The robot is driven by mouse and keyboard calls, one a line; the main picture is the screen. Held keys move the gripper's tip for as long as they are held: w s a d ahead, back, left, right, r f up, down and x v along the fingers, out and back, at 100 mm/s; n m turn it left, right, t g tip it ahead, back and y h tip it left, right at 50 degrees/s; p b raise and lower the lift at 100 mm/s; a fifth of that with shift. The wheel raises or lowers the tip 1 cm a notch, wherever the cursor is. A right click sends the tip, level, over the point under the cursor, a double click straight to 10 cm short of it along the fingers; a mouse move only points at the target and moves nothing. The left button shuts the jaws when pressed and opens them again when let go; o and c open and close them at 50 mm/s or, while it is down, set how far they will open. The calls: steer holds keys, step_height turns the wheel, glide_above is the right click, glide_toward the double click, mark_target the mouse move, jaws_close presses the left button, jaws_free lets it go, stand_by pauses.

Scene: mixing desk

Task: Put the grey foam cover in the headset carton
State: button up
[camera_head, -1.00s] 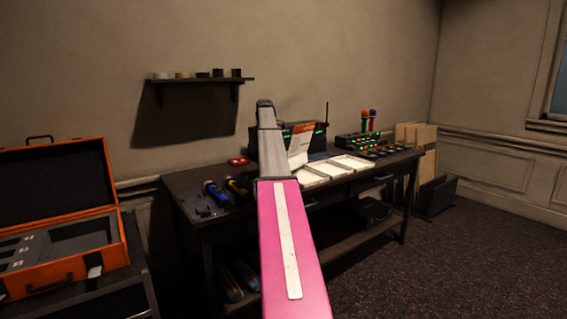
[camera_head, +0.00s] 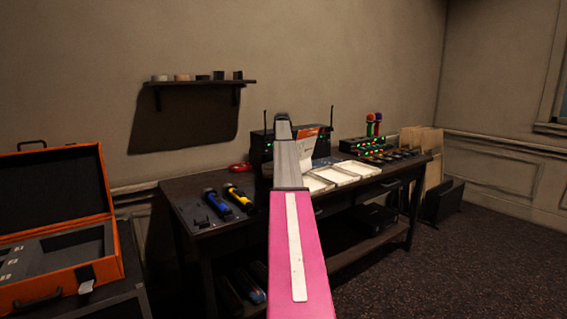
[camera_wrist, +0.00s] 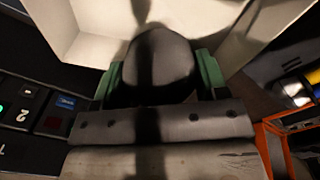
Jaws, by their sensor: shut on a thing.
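My gripper (camera_wrist: 159,82) has its green fingers on both sides of a dark grey rounded thing, which looks like the grey foam cover (camera_wrist: 160,58), and is shut on it. White walls of an open box, which looks like the headset carton (camera_wrist: 92,18), stand around and beyond the cover in the wrist view. I cannot tell whether the cover is inside the walls or above them. In the head view a white and orange carton (camera_head: 307,141) stands on the desk, partly behind my arm. My fingers and the cover are hidden there.
White trays (camera_head: 341,175) lie on the desk right of my arm. Blue (camera_head: 216,203) and yellow (camera_head: 238,196) handheld items lie on the left. A mixer (camera_head: 375,150) with lit buttons is at the right. An open orange case (camera_head: 118,262) stands left of the desk.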

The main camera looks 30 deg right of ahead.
steer(key=shift+w+d+f, duration=0.1)
steer(key=shift+d+f, duration=0.1)
steer(key=shift+f, duration=0.55)
steer(key=shift+s+d+f, duration=0.1)
steer(key=shift+d+f, duration=0.1)
steer(key=shift+f, duration=0.6)
steer(key=shift+w+d+f, duration=0.1)
steer(key=shift+d+f, duration=0.1)
steer(key=shift+f, duration=0.55)
steer(key=shift+f, duration=0.65)
steer(key=o, duration=0.9)
step_height(320, 180, up, 13)
steer(key=shift+r, duration=0.15)
steer(key=shift+a, duration=0.1)
